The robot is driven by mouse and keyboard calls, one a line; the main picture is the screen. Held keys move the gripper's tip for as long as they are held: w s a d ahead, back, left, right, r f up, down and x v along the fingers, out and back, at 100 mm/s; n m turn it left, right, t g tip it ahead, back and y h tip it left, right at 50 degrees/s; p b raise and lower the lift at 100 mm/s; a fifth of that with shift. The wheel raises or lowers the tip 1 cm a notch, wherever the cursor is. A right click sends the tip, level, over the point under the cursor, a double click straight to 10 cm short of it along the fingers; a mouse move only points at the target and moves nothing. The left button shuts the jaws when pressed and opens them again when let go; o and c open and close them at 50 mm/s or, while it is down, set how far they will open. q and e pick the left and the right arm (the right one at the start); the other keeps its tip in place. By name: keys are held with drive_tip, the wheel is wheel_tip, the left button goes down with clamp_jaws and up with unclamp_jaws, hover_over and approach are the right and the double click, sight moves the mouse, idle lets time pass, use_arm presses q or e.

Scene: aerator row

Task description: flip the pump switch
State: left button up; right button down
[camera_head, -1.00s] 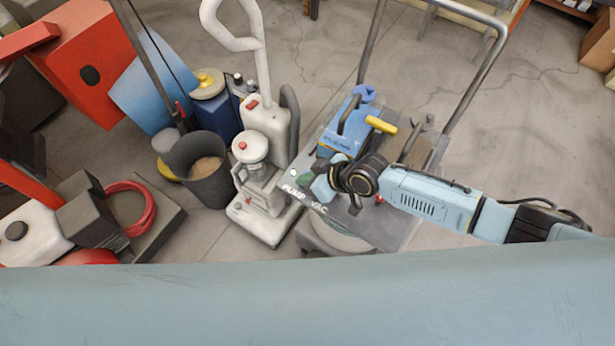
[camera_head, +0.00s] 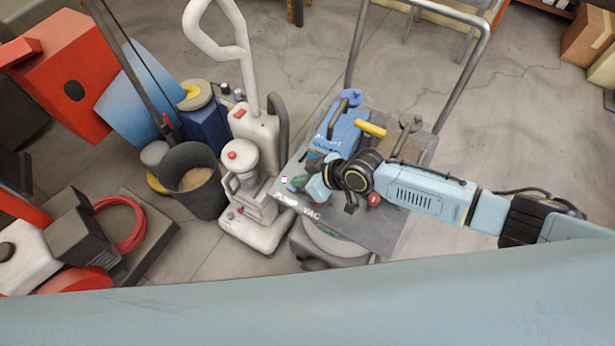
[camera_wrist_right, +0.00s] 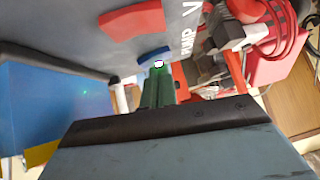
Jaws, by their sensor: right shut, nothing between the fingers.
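The cart panel marked PUMP and VAC (camera_head: 385,233) lies under my right gripper (camera_head: 299,183). The gripper's green fingers (camera_wrist_right: 158,90) are shut and empty, close to the panel's PUMP lettering. In the right wrist view a blue switch (camera_wrist_right: 152,53) is just beyond the fingertips, beside the PUMP lettering. I cannot tell whether they touch. A small white spot (camera_head: 284,180) shows at the fingertips in the head view and also in the wrist view (camera_wrist_right: 159,64). A red piece (camera_wrist_right: 132,22) is farther along the panel. My left gripper is out of view.
A blue unit (camera_head: 338,130) and a yellow handle (camera_head: 370,129) stand on the cart behind my wrist. A grey cart handle (camera_head: 466,80) rises behind. A white upright machine (camera_head: 262,225) and a black bucket (camera_head: 196,200) stand left of the cart. Open floor (camera_head: 530,110) lies at right.

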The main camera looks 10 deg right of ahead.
drive_tip(key=r+p, duration=0.4)
drive_tip(key=shift+s+a+r, duration=0.1)
drive_tip(key=shift+s+a, duration=0.05)
drive_tip(key=shift+s, duration=0.05)
drive_tip(key=s+p+v, duration=0.1)
drive_tip(key=v, duration=0.8)
drive_tip(key=shift+s+r+p, duration=0.15)
drive_tip(key=shift+s+p, duration=0.2)
drive_tip(key=shift+s, duration=0.05)
drive_tip(key=shift+a, duration=0.15)
